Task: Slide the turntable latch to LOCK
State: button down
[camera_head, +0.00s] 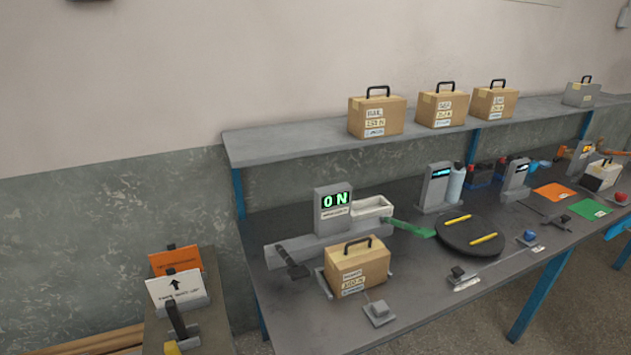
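The turntable (472,249) is a black disc with two yellow bars, lying on the dark bench right of the middle. In front of it is what looks like the latch (459,272), a small dark block at the left end of a thin slanted rail (497,262). A small white label (467,284) lies beside the block, and another label (538,249) is at the rail's right end. Their lettering is too small to read, so I cannot tell which end is LOCK. My gripper is not in view.
A cardboard box (362,270) with a handle stands left of the turntable, before a display reading "ON" (333,205). A green strip (411,228) reaches toward the disc. A blue-topped device (529,237) sits right of it. Boxes line the shelf (290,147) above.

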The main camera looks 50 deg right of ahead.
aim_at(457, 271)
jog(key=z, duration=1.95)
